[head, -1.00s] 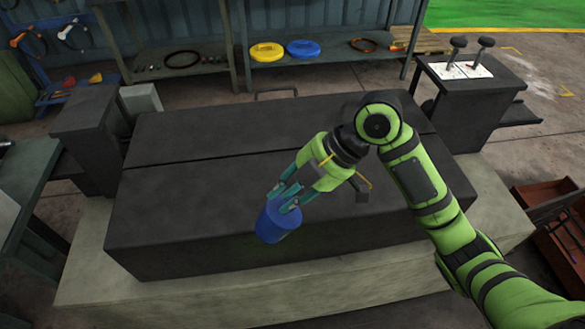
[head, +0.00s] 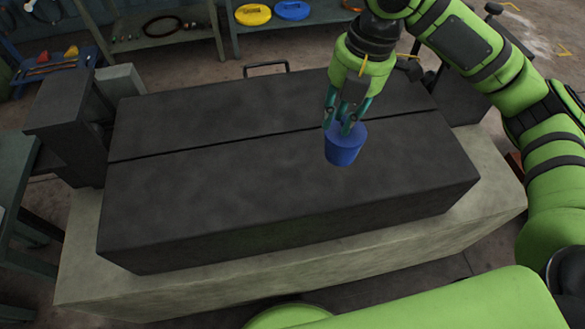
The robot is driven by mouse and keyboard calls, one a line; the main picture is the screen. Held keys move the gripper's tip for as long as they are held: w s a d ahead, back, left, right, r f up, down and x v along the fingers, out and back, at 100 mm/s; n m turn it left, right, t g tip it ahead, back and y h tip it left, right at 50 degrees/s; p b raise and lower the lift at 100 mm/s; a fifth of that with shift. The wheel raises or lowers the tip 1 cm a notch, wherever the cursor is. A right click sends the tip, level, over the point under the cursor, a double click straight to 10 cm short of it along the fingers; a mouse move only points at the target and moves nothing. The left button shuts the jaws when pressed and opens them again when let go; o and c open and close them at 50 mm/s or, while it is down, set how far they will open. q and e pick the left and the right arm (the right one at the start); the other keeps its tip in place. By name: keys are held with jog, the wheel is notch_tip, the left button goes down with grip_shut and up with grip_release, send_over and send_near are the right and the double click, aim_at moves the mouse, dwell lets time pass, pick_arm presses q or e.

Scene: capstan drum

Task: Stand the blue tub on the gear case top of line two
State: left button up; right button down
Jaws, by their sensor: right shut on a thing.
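The blue tub (head: 344,148) is in the head view, right of centre, over the long dark block with a flat top (head: 220,185). That block looks like the gear case, but no label shows which line it belongs to. My right gripper (head: 345,122) points down and is shut on the tub's upper part, its fingers partly hiding it. The tub is nearly upright. I cannot tell whether its base touches the dark top or hangs just above it. My left gripper is not in view.
A narrow seam runs along the dark top, which is otherwise bare. A pale plinth (head: 85,250) lies under the block. A dark stepped block (head: 70,110) stands at the left end. A shelf at the back holds yellow (head: 253,14) and blue (head: 292,10) discs.

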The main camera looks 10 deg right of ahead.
aim_at(351, 141)
jog(key=shift+s+d, duration=1.2)
jog(key=shift+d, duration=0.05)
jog(key=shift+a+f, duration=0.1)
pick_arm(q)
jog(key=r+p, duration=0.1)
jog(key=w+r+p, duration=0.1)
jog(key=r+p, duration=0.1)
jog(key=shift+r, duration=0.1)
pick_arm(e)
jog(key=w+a+f, duration=0.7)
jog(key=a+f, duration=0.1)
jog(key=f, duration=0.2)
jog(key=shift+w+f, duration=0.3)
jog(key=shift+f, duration=0.1)
jog(key=c, duration=1.4)
grip_release()
jog(key=shift+f, duration=0.15)
jog(key=o, duration=0.3)
jog(key=shift+o, duration=0.2)
